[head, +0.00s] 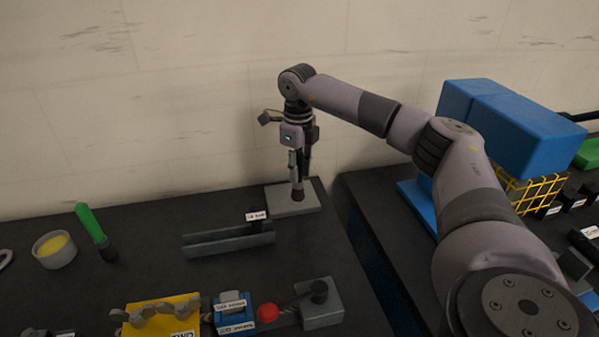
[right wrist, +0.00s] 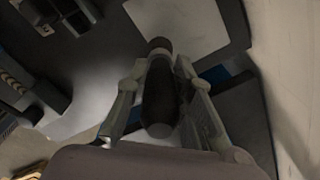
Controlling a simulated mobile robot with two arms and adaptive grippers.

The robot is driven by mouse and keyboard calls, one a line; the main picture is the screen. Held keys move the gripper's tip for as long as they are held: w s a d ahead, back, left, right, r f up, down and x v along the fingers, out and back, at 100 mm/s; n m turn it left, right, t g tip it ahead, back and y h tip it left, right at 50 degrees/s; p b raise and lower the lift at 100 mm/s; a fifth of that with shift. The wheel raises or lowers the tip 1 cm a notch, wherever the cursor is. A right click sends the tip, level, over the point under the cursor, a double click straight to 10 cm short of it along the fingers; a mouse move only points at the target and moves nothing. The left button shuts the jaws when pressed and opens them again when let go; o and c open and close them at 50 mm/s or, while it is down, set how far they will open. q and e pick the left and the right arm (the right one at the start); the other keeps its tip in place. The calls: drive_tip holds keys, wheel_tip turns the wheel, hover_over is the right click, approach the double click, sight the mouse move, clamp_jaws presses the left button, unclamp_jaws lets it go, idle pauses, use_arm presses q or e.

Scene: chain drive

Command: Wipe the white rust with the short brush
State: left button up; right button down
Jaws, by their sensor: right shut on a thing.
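My right gripper (head: 299,165) points down over a flat light grey plate (head: 278,204) at the back right of the left table. It is shut on a short dark brush (head: 297,193), held about upright with its lower end at or just above the plate; I cannot tell whether it touches. In the right wrist view the dark brush (right wrist: 160,95) sits between both fingers, with the pale plate (right wrist: 205,22) beyond. I cannot make out white rust on the plate. My left gripper is not in view.
A grey channel (head: 228,241) lies left of the plate. A gap separates the tables.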

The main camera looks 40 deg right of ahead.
sight(298, 153)
drive_tip(key=shift+w+d+r+p, duration=0.2)
drive_tip(key=shift+r+p, duration=0.4)
drive_tip(key=shift+r, duration=0.05)
wheel_tip(298, 153, up, 3)
drive_tip(key=p, duration=0.2)
drive_tip(key=shift+s+a+r+p, duration=0.1)
drive_tip(key=shift+s+r+p, duration=0.05)
drive_tip(key=shift+p, duration=0.2)
drive_tip(key=shift+r, duration=0.3)
